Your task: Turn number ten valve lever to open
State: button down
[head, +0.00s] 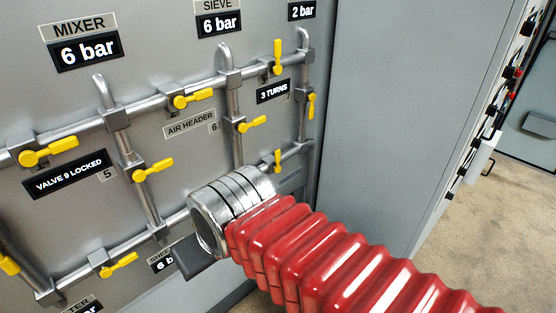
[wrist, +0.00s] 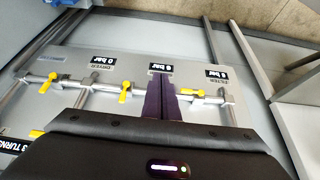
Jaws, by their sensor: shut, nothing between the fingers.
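Several yellow valve levers sit on grey pipes on a panel. I cannot read a number ten on any of them, so I cannot tell which is the task's lever. In the wrist view my gripper (wrist: 160,83) has its dark fingers together and empty. They are over the panel, between a roughly upright yellow lever (wrist: 125,91) and a sideways yellow lever (wrist: 190,92) on the same pipe. I cannot tell whether they touch anything. In the head view the fingers are hidden; a grey block (head: 194,256) of my wrist shows beside the lower pipes.
A black plate reads "VALVE 9 LOCKED" (head: 69,175) and another reads "3 TURNS" (head: 273,91). Pressure plates, such as the mixer's 6 bar (head: 87,51), line the panel. A grey cabinet side (head: 400,90) stands right of the panel. Sandy floor (head: 480,230) is open at right.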

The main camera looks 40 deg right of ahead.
jog(key=shift+w+d, duration=0.1)
jog(key=shift+w, duration=0.05)
jog(key=w+d+f+n+t+h, duration=0.2)
jog(key=w+d+f+n, duration=0.1)
jog(key=w+d, duration=0.6)
jog(key=w+d+f+n+t+h, duration=0.2)
jog(key=w+d+n+t, duration=0.1)
jog(key=w+d, duration=0.65)
jog(key=s+d+f+n+t, duration=0.2)
jog(key=d+f+n+t, duration=0.1)
jog(key=d, duration=0.3)
jog(key=s+d+f+n+t, duration=0.2)
jog(key=d+f+n+t, duration=0.2)
jog(key=d+n, duration=0.2)
jog(key=shift+s+d, duration=0.4)
jog(key=shift+d, duration=0.15)
jog(key=shift+w, duration=0.15)
